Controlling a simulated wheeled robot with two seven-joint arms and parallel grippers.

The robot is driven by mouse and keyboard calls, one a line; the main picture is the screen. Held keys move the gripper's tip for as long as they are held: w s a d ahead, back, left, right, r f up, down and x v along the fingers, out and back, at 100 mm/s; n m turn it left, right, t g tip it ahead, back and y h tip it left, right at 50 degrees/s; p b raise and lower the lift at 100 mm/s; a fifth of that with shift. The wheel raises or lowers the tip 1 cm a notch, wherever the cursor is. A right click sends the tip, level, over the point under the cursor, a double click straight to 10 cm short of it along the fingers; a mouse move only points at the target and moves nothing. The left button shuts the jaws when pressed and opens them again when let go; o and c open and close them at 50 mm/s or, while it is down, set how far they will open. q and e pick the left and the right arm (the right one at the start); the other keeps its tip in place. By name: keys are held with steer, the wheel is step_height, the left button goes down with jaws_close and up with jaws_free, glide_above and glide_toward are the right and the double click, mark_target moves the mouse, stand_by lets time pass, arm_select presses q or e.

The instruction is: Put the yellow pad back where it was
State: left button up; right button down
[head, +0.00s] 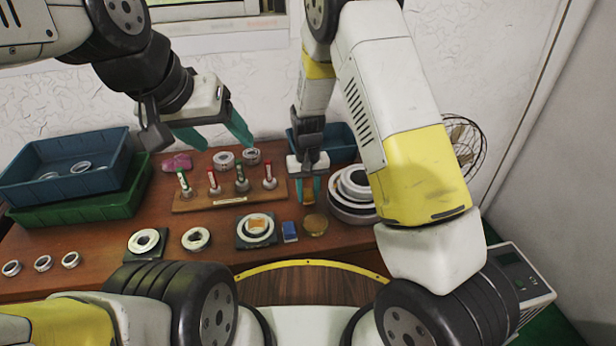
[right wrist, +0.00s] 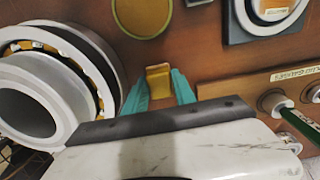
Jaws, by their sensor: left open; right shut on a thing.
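My right gripper (head: 310,192) points down over the table, its teal fingers closed on the small yellow pad (right wrist: 158,78). The right wrist view shows the pad between the fingertips (right wrist: 159,92), with wooden table around it. I cannot tell exactly how high it is above the table. My left gripper (head: 214,136) is open and empty, in the air above the back left of the table. A dark square base (head: 241,240) carries a pale ring (head: 257,238) with a tan piece (head: 257,223) in its middle.
A blue block (head: 289,232) and a gold disc (head: 315,224) lie in front of my right gripper. Large bearing rings (head: 352,200) stand to its right. Bins (head: 60,172) are stacked far left.

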steer(key=shift+f, duration=0.5)
steer(key=shift+f, duration=0.15)
steer(key=c, duration=1)
jaws_free()
step_height(320, 180, up, 12)
step_height(320, 180, up, 16)
steer(key=m+t+y, duration=0.1)
steer(key=t+y, duration=0.1)
glide_above(308, 192)
steer(key=s+d, duration=0.8)
steer(key=shift+s+d+r+m+t, duration=0.1)
steer(key=shift+s+d+r+t, duration=0.8)
steer(key=shift+s, duration=1.5)
steer(key=shift+s+d+r+m+t, duration=0.1)
steer(key=shift+s+d+r+t, duration=0.4)
steer(key=shift+s+d+r, duration=1.25)
steer(key=shift+s+d+r+m+t, duration=0.1)
steer(key=shift+s+d+r+t, duration=0.5)
steer(key=shift+s, duration=2.4)
